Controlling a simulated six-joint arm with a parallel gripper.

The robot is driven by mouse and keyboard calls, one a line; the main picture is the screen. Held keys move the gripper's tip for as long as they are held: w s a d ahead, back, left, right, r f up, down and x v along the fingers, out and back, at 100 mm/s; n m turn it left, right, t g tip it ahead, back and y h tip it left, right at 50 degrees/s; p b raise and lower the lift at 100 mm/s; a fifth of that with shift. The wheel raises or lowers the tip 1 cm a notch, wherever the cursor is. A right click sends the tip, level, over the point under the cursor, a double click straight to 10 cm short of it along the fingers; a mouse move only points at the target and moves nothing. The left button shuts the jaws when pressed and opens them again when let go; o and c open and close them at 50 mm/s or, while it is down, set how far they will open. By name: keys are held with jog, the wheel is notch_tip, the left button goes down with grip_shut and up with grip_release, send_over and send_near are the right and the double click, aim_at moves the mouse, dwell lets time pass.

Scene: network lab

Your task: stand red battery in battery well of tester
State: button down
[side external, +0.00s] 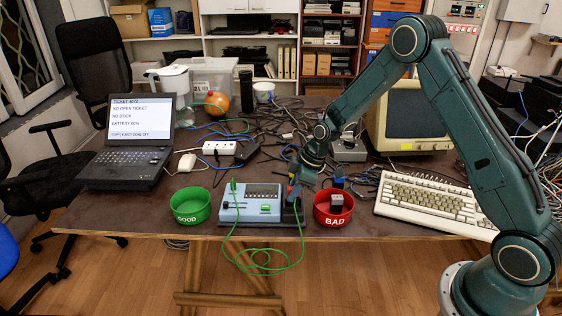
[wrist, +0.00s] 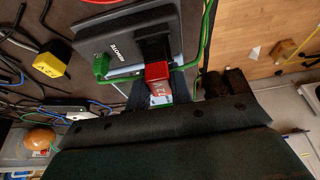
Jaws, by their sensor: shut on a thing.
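The red battery (wrist: 157,72) is held between the fingers of my gripper (wrist: 160,90), with its red end and part of a printed label showing in the wrist view. In the side view my gripper (side external: 296,186) is low at the right end of the pale blue tester (side external: 250,204). A black block (wrist: 154,42), which looks like the battery well, lies right beside the battery in the wrist view, on a dark plate lettered "REMOTE". I cannot tell whether the battery touches the well or is inside it; its lower end is hidden.
A green GOOD bowl (side external: 190,205) stands left of the tester. A green lead (side external: 262,262) loops over the table's front edge. A keyboard (side external: 437,203) lies further right.

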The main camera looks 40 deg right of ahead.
jog(key=shift+f, duration=0.9)
dwell(0.4)
jog(key=c, duration=1.2)
grip_release()
jog(key=shift+o, duration=0.2)
jog(key=v, duration=1.4)
